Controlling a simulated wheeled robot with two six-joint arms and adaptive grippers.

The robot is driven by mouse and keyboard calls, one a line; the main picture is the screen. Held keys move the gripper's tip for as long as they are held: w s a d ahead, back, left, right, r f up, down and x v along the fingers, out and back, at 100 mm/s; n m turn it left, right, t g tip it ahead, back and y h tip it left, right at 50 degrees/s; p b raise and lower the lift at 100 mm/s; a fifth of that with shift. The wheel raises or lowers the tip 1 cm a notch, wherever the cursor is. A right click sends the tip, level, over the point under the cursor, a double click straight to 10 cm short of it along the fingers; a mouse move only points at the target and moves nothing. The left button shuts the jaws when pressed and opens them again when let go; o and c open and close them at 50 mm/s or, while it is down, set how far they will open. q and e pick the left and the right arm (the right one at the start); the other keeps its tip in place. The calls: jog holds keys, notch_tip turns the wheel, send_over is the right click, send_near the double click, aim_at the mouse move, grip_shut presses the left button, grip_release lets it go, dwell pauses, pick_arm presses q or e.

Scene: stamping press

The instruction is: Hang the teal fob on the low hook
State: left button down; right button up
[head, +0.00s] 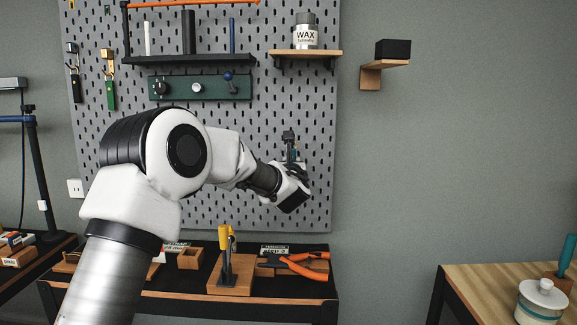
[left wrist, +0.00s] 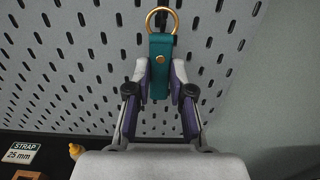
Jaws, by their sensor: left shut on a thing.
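The teal fob (left wrist: 160,65) is a strap with a gold rivet and a gold ring (left wrist: 162,20) at its top. My left gripper (left wrist: 160,85) is shut on the strap, with a finger on each side and the ring standing clear above. In the head view my left gripper (head: 291,168) is in front of the lower right of the pegboard; only a sliver of teal shows there. A small dark fitting (head: 289,136), perhaps the low hook, shows just above it. No hook shows in the left wrist view, and I cannot tell if the ring touches one. My right gripper is not in view.
The grey pegboard (head: 310,110) carries a black shelf (head: 190,60), a green knob panel (head: 200,88) and a wooden shelf (head: 305,54) with a wax tin. Two fobs hang at its left. Below, a bench holds a yellow-handled clamp (head: 225,240) and orange pliers (head: 303,265).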

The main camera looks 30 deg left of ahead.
pick_arm(q)
jog(key=shift+w+a+f, duration=0.35)
jog(key=shift+a, duration=0.05)
jog(key=shift+w, duration=0.1)
dwell(0.4)
jog(key=shift+w+a+f+b, duration=0.45)
jog(key=shift+w+f+b, duration=0.1)
jog(key=shift+w, duration=0.25)
jog(key=shift+s+a+f+b, duration=0.2)
jog(key=shift+f+b, duration=0.15)
jog(key=shift+b, duration=0.35)
dwell(0.3)
jog(key=c, duration=0.9)
grip_release()
jog(key=shift+c, duration=0.2)
